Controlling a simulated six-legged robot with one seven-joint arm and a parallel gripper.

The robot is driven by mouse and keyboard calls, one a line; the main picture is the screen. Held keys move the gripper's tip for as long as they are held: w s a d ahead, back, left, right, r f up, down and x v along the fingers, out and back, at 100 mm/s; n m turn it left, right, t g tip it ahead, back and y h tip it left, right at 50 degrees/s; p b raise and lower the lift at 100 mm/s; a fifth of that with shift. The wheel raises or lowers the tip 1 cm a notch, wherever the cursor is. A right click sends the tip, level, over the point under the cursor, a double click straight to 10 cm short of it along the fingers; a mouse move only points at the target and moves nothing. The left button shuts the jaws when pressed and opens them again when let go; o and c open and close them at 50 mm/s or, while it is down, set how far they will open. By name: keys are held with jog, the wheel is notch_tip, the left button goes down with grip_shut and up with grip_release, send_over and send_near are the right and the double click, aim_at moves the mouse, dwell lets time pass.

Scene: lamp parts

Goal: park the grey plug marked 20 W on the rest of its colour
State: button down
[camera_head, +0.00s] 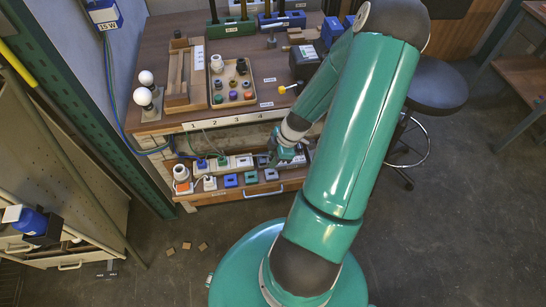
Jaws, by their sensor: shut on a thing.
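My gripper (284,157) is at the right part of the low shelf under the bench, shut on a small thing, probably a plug. Its fingers hide most of that thing, so I cannot make out its colour or a 20 W mark. A pale socket strip (236,163) with several plugs runs along the shelf, just left of my gripper. In front of it stands a row of small rests: orange (183,187), white (210,184), blue (230,181), green (251,178) and a grey-blue one (271,174) just below my gripper.
The wooden bench top (150,60) above carries a tray (232,84) of coloured knobs, white bulbs (145,78) and a dark box (304,62). A numbered strip edges it. A round stool (437,90) stands right. Small brown pieces (186,246) lie on the open floor.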

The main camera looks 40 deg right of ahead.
jog(key=shift+f, duration=2.2)
jog(key=c, duration=1.9)
grip_release()
grip_shut()
jog(key=shift+d+f, duration=0.1)
jog(key=shift+f, duration=0.9)
dwell(2.1)
